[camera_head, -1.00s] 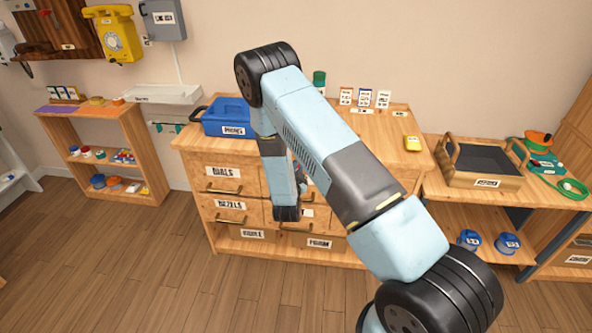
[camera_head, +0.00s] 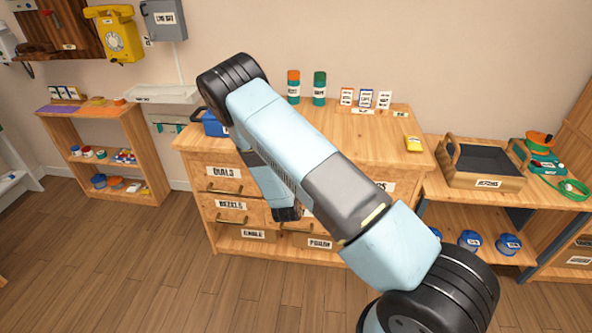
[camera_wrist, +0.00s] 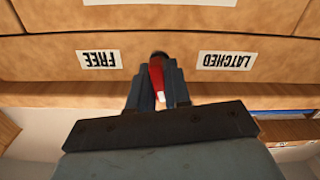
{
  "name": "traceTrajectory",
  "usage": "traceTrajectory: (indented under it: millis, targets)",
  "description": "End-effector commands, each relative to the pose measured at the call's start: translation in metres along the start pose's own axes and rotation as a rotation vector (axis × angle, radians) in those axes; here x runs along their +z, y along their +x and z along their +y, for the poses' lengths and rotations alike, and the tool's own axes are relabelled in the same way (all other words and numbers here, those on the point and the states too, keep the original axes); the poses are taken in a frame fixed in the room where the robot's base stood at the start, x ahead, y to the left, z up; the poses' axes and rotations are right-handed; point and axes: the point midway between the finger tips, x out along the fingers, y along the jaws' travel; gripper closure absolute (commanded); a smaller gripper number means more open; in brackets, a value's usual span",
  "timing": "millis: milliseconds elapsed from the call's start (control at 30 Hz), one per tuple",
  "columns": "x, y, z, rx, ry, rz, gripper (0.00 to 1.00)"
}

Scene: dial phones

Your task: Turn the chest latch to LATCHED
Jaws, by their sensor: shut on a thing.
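In the wrist view the chest front (camera_wrist: 130,50) carries an upside-down FREE label (camera_wrist: 99,59) at left and an upside-down LATCHED label (camera_wrist: 227,60) at right. Between them is the red latch lever (camera_wrist: 156,77), with a dark pivot at its top and a pale tip. It hangs nearly straight down in the picture, pointing at neither label. My gripper (camera_wrist: 158,72) is shut on the lever, one finger on each side. In the head view the wooden chest (camera_head: 345,140) stands in the middle; my arm hides the latch and gripper there.
On the chest top are a blue bin (camera_head: 214,125), partly behind my arm, two bottles (camera_head: 306,88), cards (camera_head: 366,98) and a yellow item (camera_head: 413,144). A dark tray (camera_head: 486,163) stands on the right bench. The floor at front left is clear.

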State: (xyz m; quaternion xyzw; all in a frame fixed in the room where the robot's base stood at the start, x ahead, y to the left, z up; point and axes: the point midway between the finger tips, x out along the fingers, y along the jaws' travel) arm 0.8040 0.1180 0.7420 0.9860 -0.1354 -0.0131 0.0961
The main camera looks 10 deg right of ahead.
Motion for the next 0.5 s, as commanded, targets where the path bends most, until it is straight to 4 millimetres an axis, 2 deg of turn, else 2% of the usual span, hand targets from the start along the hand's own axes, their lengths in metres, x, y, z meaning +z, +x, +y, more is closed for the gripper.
traceTrajectory:
  millis: [500]
  targets:
    - [0.0024,-0.0015,-0.0027,-0.003,-0.438,-0.004,1.00]
